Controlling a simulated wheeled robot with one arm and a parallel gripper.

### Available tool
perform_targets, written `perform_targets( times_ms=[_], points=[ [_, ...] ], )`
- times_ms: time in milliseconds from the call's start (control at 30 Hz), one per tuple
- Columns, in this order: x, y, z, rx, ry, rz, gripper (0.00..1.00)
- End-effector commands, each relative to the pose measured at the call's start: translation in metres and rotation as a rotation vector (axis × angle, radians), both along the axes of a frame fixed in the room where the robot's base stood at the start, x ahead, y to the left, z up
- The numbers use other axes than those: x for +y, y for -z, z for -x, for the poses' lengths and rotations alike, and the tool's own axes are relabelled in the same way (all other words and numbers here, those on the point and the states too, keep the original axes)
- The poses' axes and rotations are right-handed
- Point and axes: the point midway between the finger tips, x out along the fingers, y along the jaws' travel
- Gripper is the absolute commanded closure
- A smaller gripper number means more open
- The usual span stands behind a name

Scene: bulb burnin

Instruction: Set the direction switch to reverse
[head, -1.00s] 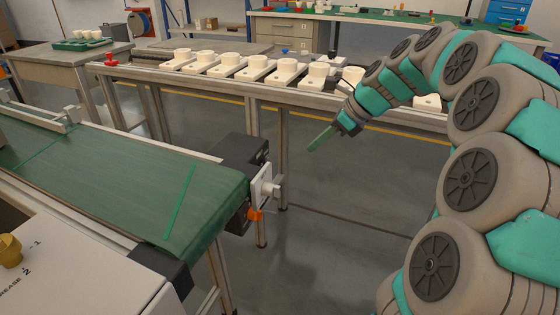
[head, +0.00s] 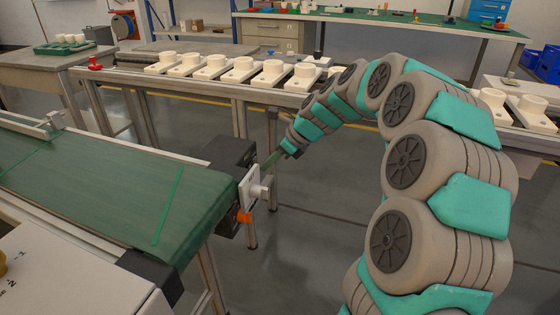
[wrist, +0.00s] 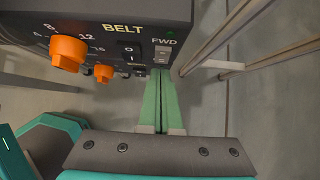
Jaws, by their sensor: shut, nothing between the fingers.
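The direction switch (wrist: 162,54) is a small grey rocker below the FWD label on the dark BELT control box (wrist: 110,20), in the wrist view. The fingertips of my gripper (wrist: 160,76) are just below it in that picture; I cannot tell whether they touch. No REV label is readable, and which way the rocker is tipped is unclear. The green fingers are together and empty. In the head view, my gripper (head: 270,160) is beside the box (head: 230,153) at the conveyor's end; the switch cannot be made out there.
A large orange knob (wrist: 68,54), a smaller orange knob (wrist: 103,73) and an O/I switch (wrist: 129,50) sit left of the direction switch. A white plate with a stub (head: 254,187) projects at the conveyor's end.

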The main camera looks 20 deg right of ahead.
Motion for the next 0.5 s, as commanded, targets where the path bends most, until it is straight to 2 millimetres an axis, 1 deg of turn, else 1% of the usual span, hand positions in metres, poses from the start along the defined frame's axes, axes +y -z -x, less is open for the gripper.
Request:
perform_targets(
  times_ms=[100, 500],
  points=[
    [0.0043, 0.0006, -0.0030, 0.001, -0.001, 0.000, 1.00],
    [0.0052, -0.0003, -0.0037, 0.001, 0.000, -0.001, 1.00]
  ],
)
